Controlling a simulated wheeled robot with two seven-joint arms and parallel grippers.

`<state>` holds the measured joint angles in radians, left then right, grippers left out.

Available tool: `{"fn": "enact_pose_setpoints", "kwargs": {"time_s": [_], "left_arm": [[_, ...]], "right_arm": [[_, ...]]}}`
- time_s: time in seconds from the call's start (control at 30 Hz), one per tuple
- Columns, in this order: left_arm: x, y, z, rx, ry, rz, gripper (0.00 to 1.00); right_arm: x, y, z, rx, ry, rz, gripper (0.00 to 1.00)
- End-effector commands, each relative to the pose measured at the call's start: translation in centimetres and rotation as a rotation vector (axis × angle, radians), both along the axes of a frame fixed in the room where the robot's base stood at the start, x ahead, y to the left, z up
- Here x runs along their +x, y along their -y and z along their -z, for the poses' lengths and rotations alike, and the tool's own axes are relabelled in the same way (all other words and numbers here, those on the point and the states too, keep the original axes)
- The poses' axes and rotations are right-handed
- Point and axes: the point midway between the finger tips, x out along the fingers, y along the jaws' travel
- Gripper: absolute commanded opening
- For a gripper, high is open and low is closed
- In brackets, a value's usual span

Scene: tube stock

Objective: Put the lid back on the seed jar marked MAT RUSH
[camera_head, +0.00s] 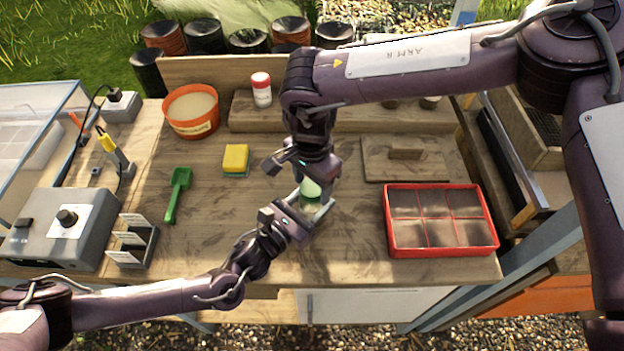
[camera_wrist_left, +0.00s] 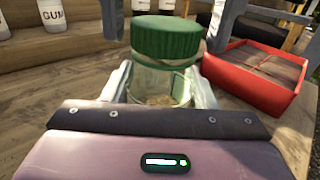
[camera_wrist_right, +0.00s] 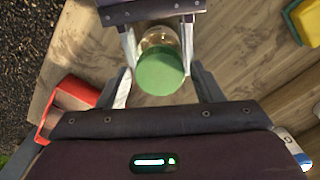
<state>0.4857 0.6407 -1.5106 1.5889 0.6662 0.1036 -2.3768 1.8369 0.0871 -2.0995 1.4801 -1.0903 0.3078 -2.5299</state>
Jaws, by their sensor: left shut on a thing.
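The seed jar (camera_wrist_left: 155,88) is clear glass with pale seed low inside. My left gripper (camera_head: 304,212) is shut on its sides and holds it upright near the middle of the bench. The green lid (camera_wrist_left: 165,38) is at the jar's mouth; it also shows from above in the right wrist view (camera_wrist_right: 160,72). I cannot tell whether it is fully seated. My right gripper (camera_wrist_right: 160,88) is open, its fingers on either side of the lid with gaps between. No MAT RUSH marking is readable.
A red seed tray (camera_head: 391,242) stands right of the jar, a wooden board (camera_head: 380,172) behind it. A yellow sponge (camera_head: 236,158), green scoop (camera_head: 175,197) and orange tub (camera_head: 192,126) are left. A white red-capped bottle (camera_head: 262,92) stands behind.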

Motion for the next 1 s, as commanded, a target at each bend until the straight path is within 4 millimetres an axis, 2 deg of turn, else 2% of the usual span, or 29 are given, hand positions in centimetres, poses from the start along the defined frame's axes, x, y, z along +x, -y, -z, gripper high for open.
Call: {"fn": "enact_pose_setpoints", "kwargs": {"time_s": [0.03, 0.3, 0.47, 0.57, 1.0], "left_arm": [[0.01, 0.0, -0.04, -0.001, 0.001, 0.0, 0.0], [0.01, 0.01, -0.04, -0.001, 0.001, 0.0, 0.0], [0.01, 0.01, -0.04, -0.001, 0.001, 0.0, 0.0], [0.01, 0.01, -0.04, -0.001, 0.001, 0.0, 0.0], [0.0, 0.04, -0.04, -0.001, 0.001, 0.001, 0.0]], "right_arm": [[0.0, 0.0, -0.02, 0.0, 0.0, 0.0, 0.53], [0.0, 0.0, -0.04, 0.0, 0.0, 0.0, 0.17], [-0.02, -0.01, -0.02, 0.001, -0.001, 0.062, 0.17], [-0.08, -0.04, 0.06, 0.002, -0.003, 0.233, 0.17], [-0.06, -0.1, 0.11, 0.001, -0.006, 1.348, 0.17]]}}
